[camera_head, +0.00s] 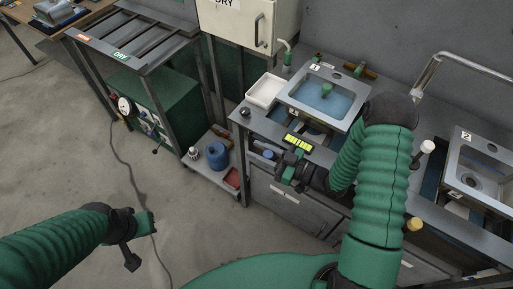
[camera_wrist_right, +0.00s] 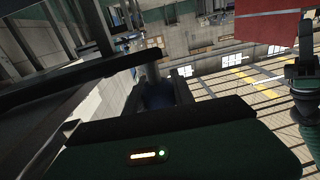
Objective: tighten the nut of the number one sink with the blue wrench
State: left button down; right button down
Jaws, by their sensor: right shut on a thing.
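The number one sink (camera_head: 357,101) is a grey metal basin with blue water and a small green piece inside. I cannot make out its nut. My right gripper (camera_head: 281,165) is at the counter's front edge, below and left of this sink. It is shut on a small blue thing (camera_head: 268,154), which also shows between the fingers in the right wrist view (camera_wrist_right: 158,95). Most of it is hidden, so I cannot tell whether it is the blue wrench. My left gripper (camera_head: 140,240) is low at the left, over the floor; its finger opening is unclear.
A white tray (camera_head: 264,90) stands left of the sink. The number two sink (camera_head: 460,171) is at the right. A rack marked DRY (camera_head: 135,45) stands at the back left. A low shelf (camera_head: 205,169) holds a blue container (camera_head: 216,155). The floor at the left is mostly clear, with a cable.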

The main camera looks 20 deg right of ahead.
jog(key=c, duration=1.1)
grip_release()
jog(key=shift+d, duration=0.1)
jog(key=shift+o, duration=0.2)
jog(key=b+v, duration=0.1)
jog(key=v, duration=1.5)
jog(key=shift+s+d, duration=0.25)
jog(key=shift+d, duration=0.1)
jog(key=shift+f, duration=0.1)
